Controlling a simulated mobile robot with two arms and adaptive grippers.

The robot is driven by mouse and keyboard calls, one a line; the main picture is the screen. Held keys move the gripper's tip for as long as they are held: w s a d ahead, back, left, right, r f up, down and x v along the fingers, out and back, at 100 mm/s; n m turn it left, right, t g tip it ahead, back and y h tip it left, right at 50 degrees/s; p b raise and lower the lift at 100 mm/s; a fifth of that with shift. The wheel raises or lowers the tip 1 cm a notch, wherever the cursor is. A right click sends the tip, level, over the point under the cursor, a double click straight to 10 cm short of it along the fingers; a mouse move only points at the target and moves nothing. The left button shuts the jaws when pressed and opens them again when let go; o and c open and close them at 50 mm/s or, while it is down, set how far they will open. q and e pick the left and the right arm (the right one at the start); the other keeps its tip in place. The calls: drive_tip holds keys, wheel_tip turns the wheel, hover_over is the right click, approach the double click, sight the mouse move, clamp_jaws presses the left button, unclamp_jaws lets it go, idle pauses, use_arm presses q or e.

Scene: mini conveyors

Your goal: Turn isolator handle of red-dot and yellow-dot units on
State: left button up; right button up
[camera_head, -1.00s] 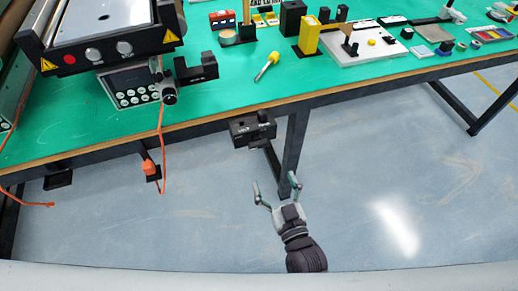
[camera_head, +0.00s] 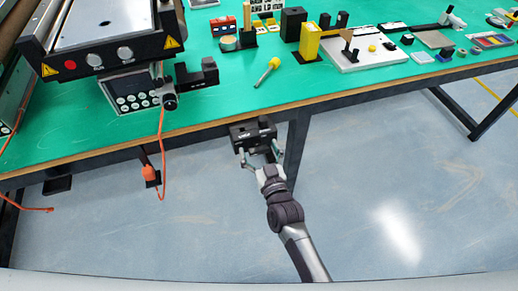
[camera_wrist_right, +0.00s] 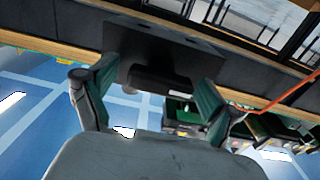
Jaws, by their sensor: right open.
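A black unit (camera_head: 252,133) is fixed at the table's front edge. It has small pale markings too small to read. My right gripper (camera_head: 259,154) is just in front of it, fingers apart, one on each side of its lower part. In the right wrist view a dark plate with a black block (camera_wrist_right: 160,78) lies between and beyond the green fingers of my right gripper (camera_wrist_right: 155,85). Contact cannot be told. No red or yellow dot can be made out on this unit, and its handle position is unclear. My left gripper is not in view.
A mini conveyor (camera_head: 100,50) with a keypad box (camera_head: 132,92) stands on the green table (camera_head: 215,105) at left. An orange cable (camera_head: 161,150) hangs over the front edge. A yellow screwdriver (camera_head: 266,72) lies nearby. The floor (camera_head: 370,190) in front is open.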

drive_tip(key=c, duration=1.2)
drive_tip(key=shift+o, duration=0.2)
drive_tip(key=shift+m, duration=0.4)
drive_tip(key=m, duration=0.2)
drive_tip(key=shift+m+p, duration=0.4)
drive_tip(key=m, duration=0.4)
drive_tip(key=shift+d+f+m, duration=0.1)
drive_tip(key=shift+m, duration=0.2)
drive_tip(key=m, duration=0.4)
drive_tip(key=shift+m, duration=0.3)
drive_tip(key=m+b, duration=0.1)
drive_tip(key=m, duration=0.3)
drive_tip(key=shift+f+m, duration=0.1)
drive_tip(key=shift+m, duration=0.3)
drive_tip(key=shift+m+b, duration=0.3)
